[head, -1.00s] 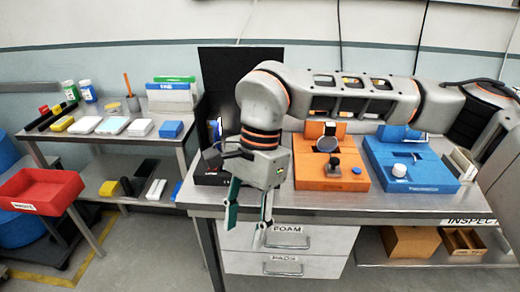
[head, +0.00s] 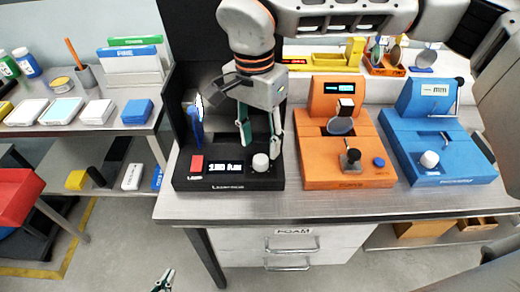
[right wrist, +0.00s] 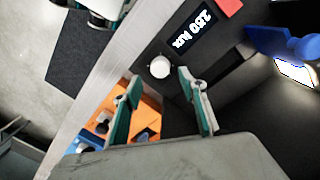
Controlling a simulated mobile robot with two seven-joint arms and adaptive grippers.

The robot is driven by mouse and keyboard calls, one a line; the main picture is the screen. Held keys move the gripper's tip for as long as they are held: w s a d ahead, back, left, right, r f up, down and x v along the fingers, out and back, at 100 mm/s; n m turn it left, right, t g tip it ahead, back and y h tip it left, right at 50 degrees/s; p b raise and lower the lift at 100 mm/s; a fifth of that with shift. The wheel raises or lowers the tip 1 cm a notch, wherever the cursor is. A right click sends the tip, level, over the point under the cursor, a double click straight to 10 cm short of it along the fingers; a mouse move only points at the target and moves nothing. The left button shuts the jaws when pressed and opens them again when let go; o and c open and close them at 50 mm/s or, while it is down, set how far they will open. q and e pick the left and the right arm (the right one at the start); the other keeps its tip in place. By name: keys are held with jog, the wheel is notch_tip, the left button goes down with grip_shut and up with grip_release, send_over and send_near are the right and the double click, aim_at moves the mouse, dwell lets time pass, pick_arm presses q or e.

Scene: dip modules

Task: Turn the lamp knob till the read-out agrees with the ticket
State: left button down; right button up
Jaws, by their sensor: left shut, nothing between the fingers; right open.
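The black lamp unit (head: 235,181) stands at the left end of the steel bench. Its lit read-out (head: 223,168) seems to say 250 lux; in the right wrist view the read-out (right wrist: 191,29) is tilted. The pale round lamp knob (head: 260,161) is right of the read-out. My right gripper (head: 262,146) is open, pointing down just above the knob. In the right wrist view the knob (right wrist: 159,67) shows between and just beyond its fingertips, apparently untouched. My left gripper (head: 163,280) is shut and empty at the bottom edge. I cannot make out a ticket for the lamp.
A red button (head: 197,163) and a blue upright piece (head: 195,126) by a bright white patch are on the black unit's left. An orange unit (head: 345,175) and a blue unit (head: 440,150) stand to the right. A side shelf (head: 75,124) is at left.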

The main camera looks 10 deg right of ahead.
aim_at(261, 158)
jog(key=shift+d+f, duration=0.1)
jog(key=shift+f, duration=2.3)
jog(key=c, duration=1.1)
